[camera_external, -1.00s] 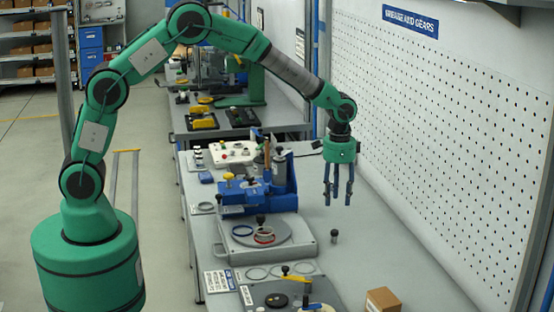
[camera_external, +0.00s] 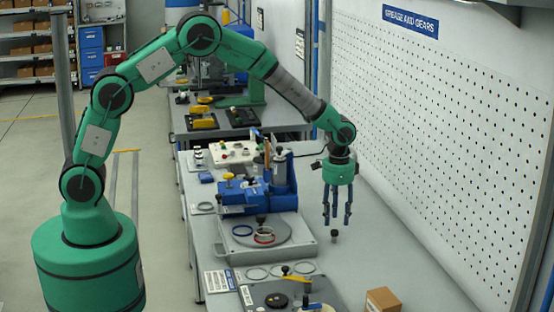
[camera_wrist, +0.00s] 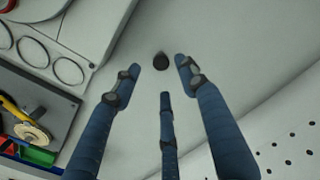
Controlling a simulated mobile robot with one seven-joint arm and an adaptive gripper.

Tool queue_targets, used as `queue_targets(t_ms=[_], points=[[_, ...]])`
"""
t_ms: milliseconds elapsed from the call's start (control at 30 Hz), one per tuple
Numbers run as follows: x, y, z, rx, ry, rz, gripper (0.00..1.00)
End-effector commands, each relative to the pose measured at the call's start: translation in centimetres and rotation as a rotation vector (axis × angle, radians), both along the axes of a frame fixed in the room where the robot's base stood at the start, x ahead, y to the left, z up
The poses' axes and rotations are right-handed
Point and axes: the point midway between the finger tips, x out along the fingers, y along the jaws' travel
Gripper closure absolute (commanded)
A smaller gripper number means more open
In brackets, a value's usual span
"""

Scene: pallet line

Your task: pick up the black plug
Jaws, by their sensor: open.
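The black plug (camera_external: 334,233) stands on the grey bench top, to the right of the round-plate fixture. My gripper (camera_external: 338,220) has blue fingers pointing down and is just above the plug. In the wrist view, the plug (camera_wrist: 160,62) shows as a small dark round piece beyond the spread fingertips of my gripper (camera_wrist: 160,77). The fingers are open and nothing is between them. I cannot tell the exact height left between the fingertips and the plug.
A grey fixture with a round plate (camera_external: 299,246) stands left of the plug. A dark plate with a yellow-handled part (camera_external: 277,294) and a cardboard box (camera_external: 382,301) are nearer the camera. A perforated wall panel (camera_external: 440,130) rises on the right. The bench around the plug is clear.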

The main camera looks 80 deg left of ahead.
Motion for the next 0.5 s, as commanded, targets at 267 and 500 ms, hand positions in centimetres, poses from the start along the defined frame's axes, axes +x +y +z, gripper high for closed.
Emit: queue_targets(t_ms=[267, 500], points=[[0.0, 0.0, -1.7, 0.000, -0.001, 0.000, 0.57], [0.0, 0.0, -1.7, 0.000, 0.000, 0.000, 0.57]])
